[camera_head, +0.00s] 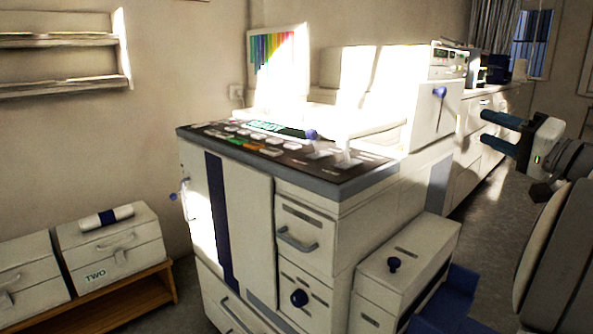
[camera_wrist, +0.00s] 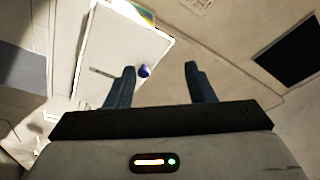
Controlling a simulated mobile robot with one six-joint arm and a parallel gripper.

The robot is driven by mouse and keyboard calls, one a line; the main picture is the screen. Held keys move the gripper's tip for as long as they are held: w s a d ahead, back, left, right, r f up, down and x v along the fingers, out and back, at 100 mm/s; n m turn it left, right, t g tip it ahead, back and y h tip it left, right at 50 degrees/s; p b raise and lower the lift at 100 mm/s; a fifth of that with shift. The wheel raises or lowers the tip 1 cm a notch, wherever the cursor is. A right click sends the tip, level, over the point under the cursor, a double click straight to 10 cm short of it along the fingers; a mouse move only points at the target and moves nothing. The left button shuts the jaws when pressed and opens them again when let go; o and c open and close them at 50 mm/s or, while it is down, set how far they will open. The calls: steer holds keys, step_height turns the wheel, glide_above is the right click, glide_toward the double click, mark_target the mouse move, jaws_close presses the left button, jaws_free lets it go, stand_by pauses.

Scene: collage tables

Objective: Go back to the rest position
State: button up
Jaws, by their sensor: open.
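My gripper (camera_head: 493,128) is at the right side of the head view, raised in the air to the right of the large white machine (camera_head: 240,205). Its two dark blue fingers point left and stand apart with nothing between them. In the wrist view my gripper (camera_wrist: 160,85) also shows its fingers spread and empty. A white panel with a blue knob (camera_wrist: 144,71) lies beyond the left finger there. The gripper touches nothing that I can see.
The machine's dark control panel (camera_head: 290,146) has several buttons. A white box with a knob (camera_head: 400,262) stands at its right. White cases, one marked TWO (camera_head: 112,250), sit on a wooden bench (camera_head: 130,300) at left. Wall shelves (camera_head: 60,88) hang above. Grey floor (camera_head: 490,205) is open at right.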

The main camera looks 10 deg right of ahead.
steer(key=a+f+n+g+p, duration=0.1)
steer(key=a+f+g+p, duration=0.2)
steer(key=a+g+p, duration=1.55)
steer(key=s+a+n+t+h+p, duration=0.2)
steer(key=s+a+n+h+p, duration=0.3)
steer(key=s+a+p, duration=0.7)
steer(key=s+h, duration=0.2)
steer(key=s, duration=0.1)
steer(key=shift+a+r+t+h+p, duration=0.25)
steer(key=shift+a+t+h+p, duration=0.05)
steer(key=shift+a+t+h, duration=0.1)
